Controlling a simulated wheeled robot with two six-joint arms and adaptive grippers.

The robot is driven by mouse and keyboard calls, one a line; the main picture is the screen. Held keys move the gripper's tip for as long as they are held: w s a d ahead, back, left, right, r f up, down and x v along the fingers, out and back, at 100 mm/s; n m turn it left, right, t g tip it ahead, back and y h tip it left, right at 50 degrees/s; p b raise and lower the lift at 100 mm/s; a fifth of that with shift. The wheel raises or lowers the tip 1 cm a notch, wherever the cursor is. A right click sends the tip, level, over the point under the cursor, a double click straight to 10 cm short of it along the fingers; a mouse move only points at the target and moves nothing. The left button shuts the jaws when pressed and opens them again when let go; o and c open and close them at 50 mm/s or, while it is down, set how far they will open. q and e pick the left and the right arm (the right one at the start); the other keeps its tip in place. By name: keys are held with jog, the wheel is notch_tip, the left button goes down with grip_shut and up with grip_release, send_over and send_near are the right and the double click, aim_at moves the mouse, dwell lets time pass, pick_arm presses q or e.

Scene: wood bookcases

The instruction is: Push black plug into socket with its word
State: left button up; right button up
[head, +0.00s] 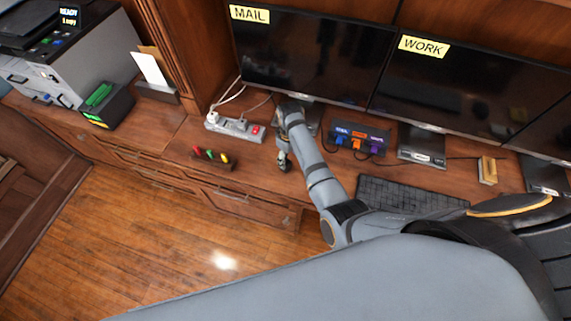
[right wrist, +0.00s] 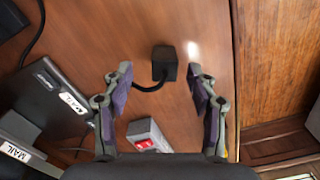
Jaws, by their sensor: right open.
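The black plug (right wrist: 164,64) lies on the wooden desk top, with a dark cable curving off its lower left. My right gripper (right wrist: 158,74) is open above it, with the plug between or just beyond the fingertips and no visible grip on it. In the head view my right gripper (head: 283,161) points down at the desk, and I cannot make out the plug there. The white power strip (head: 240,128) lies to its left with a white plug at one end and a red switch. The strip's red-switch end (right wrist: 148,136) shows in the right wrist view. My left gripper is not in view.
Monitors labelled MAIL (head: 250,14) and WORK (head: 424,46) stand behind. A dark box (head: 350,133) with blue, orange and purple parts is right of my arm. A small pen tray (head: 212,160), a keyboard (head: 410,192) and a printer (head: 70,60) are also there.

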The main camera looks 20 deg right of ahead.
aim_at(288, 164)
jog(key=shift+w+f, duration=0.1)
jog(key=shift+f, duration=0.05)
jog(key=f, duration=0.2)
jog(key=s+f, duration=0.1)
jog(key=f, duration=0.1)
jog(key=shift+a+f+p, duration=0.2)
jog(key=shift+p, duration=0.15)
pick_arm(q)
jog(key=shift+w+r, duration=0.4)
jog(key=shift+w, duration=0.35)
pick_arm(e)
jog(key=shift+w+f, duration=0.2)
jog(key=shift+f, duration=0.05)
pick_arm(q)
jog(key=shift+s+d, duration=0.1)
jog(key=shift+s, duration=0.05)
pick_arm(e)
jog(key=shift+s, duration=0.1)
grip_shut()
